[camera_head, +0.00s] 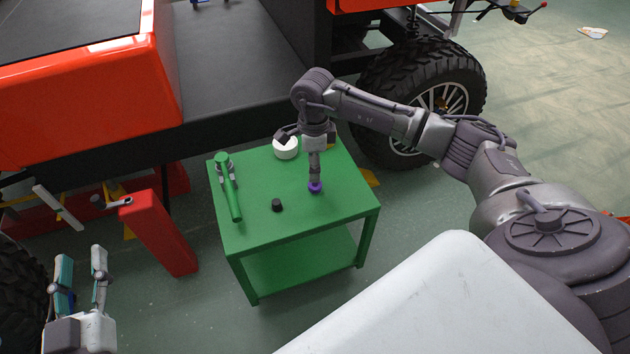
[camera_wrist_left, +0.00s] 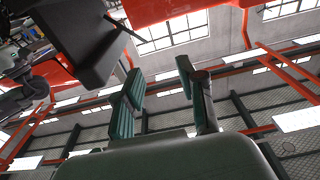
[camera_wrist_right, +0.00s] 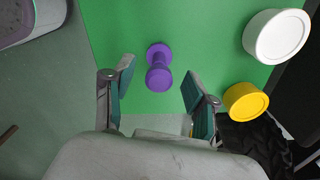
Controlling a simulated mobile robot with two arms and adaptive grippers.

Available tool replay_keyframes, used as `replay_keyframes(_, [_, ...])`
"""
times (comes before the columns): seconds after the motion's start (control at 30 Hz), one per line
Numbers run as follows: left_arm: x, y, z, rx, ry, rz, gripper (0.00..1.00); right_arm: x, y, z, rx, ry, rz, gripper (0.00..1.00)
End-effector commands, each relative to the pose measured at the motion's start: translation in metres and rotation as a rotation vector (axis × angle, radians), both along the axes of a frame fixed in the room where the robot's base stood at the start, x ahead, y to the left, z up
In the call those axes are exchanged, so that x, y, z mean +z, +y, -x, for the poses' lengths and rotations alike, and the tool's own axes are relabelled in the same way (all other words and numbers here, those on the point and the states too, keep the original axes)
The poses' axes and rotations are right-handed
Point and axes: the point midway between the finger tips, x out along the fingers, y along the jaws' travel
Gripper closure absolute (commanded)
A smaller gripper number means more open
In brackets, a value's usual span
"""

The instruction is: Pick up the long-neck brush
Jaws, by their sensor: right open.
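A green long-handled tool (camera_head: 231,192) with a grey head lies on the left side of the green table; I cannot tell surely whether it is the long-neck brush. A small purple dumbbell-shaped piece (camera_head: 315,187) is on the table; it also shows in the right wrist view (camera_wrist_right: 158,68). My right gripper (camera_head: 315,172) points down above the purple piece. In the right wrist view my right gripper (camera_wrist_right: 157,85) is open, with the piece just ahead of its fingertips, not gripped. My left gripper (camera_head: 80,262) is open and empty at the lower left; it also shows in the left wrist view (camera_wrist_left: 160,82).
The green table (camera_head: 300,225) also bears a black cylinder (camera_head: 277,205) and a white round piece (camera_head: 286,149). A yellow round piece (camera_wrist_right: 246,102) lies near the white one. A red post (camera_head: 158,232) stands left of the table, and a large tyre (camera_head: 425,95) behind it.

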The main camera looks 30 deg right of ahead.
Motion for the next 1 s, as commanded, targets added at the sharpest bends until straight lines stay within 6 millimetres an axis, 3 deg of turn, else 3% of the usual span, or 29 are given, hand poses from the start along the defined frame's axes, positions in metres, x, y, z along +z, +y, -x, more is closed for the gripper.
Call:
replay_keyframes(0.23, [0.027,-0.003,0.004,-0.010,-0.165,0.045,0.60,-0.023,0.000,0.001,-0.002,0.000,0.000,0.43])
replay_keyframes(0.5, [0.031,-0.004,0.004,-0.011,-0.182,0.048,0.60,-0.023,0.000,0.000,-0.001,-0.001,0.001,0.43])
replay_keyframes(0.83, [0.031,-0.003,0.004,-0.011,-0.179,0.048,0.60,-0.023,0.000,0.000,-0.001,-0.001,-0.001,0.96])
replay_keyframes(1.0, [0.030,-0.003,0.004,-0.010,-0.178,0.048,0.60,-0.023,0.000,0.000,-0.001,-0.001,0.000,1.00])
